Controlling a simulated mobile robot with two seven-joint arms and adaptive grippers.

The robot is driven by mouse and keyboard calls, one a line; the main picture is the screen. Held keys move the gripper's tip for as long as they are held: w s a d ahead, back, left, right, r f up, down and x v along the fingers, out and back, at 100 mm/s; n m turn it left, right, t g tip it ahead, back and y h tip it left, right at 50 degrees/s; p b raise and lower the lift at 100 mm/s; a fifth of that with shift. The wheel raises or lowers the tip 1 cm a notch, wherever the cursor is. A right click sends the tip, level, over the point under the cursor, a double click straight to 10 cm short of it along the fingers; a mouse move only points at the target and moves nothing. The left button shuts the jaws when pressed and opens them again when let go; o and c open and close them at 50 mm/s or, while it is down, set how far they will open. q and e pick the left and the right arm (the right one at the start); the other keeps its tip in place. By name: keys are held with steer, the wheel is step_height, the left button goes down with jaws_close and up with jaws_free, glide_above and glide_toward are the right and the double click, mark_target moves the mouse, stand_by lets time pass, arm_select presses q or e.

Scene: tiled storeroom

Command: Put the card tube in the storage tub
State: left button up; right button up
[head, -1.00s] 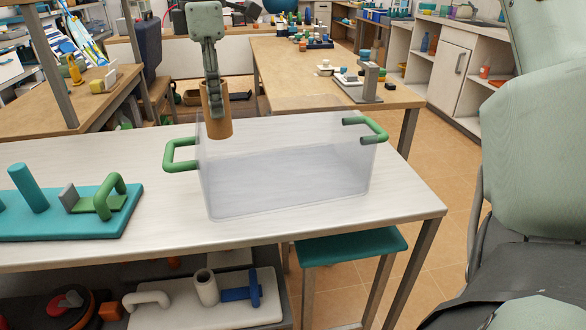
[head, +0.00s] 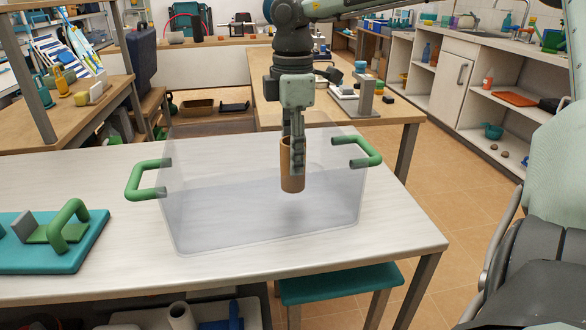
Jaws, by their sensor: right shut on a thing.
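The card tube (head: 290,181) is a short brown cylinder, held upright. My right gripper (head: 297,158) points straight down and is shut on the tube's upper part. The storage tub (head: 200,220) is a clear, see-through box with green handles at its left and right ends, standing on the white table. In the head view the tube overlaps the right half of the tub, and its lower end shows above the tub floor with a faint shadow below. I cannot tell exactly how deep it is within the walls. My left gripper is not in view.
A teal board (head: 85,250) with a green handle and a grey block lies at the table's left. The white table (head: 390,240) is bare around the tub. A teal stool (head: 340,284) stands under the front edge. A wooden table (head: 400,112) stands behind.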

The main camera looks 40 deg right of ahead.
step_height(320, 180, down, 4)
steer(key=shift+r, duration=0.25)
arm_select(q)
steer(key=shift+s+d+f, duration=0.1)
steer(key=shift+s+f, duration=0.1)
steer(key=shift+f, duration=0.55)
arm_select(e)
steer(key=shift+f, duration=0.25)
steer(key=shift+f, duration=0.1)
steer(key=o, duration=1)
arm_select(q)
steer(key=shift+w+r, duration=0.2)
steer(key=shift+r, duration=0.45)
arm_select(e)
steer(key=shift+o, duration=0.5)
